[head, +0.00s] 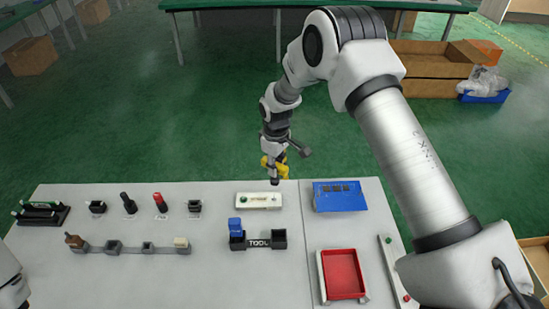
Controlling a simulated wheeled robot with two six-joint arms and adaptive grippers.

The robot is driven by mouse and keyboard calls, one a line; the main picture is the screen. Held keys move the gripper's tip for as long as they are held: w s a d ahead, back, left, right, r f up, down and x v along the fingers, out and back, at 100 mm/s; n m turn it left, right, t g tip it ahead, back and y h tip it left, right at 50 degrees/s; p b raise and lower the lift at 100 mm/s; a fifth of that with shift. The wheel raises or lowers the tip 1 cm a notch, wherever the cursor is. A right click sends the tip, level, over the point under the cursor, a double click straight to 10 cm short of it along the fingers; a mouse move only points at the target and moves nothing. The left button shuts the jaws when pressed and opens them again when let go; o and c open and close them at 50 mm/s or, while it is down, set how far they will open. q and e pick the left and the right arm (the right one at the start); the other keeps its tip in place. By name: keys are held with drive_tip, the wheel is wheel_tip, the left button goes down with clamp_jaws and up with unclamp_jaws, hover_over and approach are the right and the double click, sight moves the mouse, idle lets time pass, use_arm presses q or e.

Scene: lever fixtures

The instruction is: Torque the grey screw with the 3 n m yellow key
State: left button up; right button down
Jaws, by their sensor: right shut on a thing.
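My right gripper (274,171) hangs over the far edge of the table, shut on the yellow key (268,163). The gripper hides part of the key. The dark lower tip is just above the right end of a white fixture plate (258,201). I cannot tell whether it touches the plate. The plate has a green knob at its left end. The grey screw is too small to make out for certain. Only a piece of my left arm shows at the left edge; its gripper is not in view.
A black TOOL holder (265,242) with a blue block stands in front of the plate. A blue box (340,196) and a red tray (343,274) lie to the right. Several small fixtures and a grey socket rail (130,249) fill the left. The front middle is clear.

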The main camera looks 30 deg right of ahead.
sight(275, 179)
drive_tip(key=shift+w+a, duration=0.2)
drive_tip(key=shift+a, duration=0.2)
drive_tip(key=shift+s+d, duration=0.2)
drive_tip(key=shift+d+f, duration=0.1)
drive_tip(key=shift+f, duration=0.2)
wheel_tip(275, 179, down, 4)
drive_tip(key=shift+r+b, duration=0.1)
drive_tip(key=shift+b, duration=1.15)
drive_tip(key=shift+f+b, duration=0.3)
drive_tip(key=shift+f, duration=0.3)
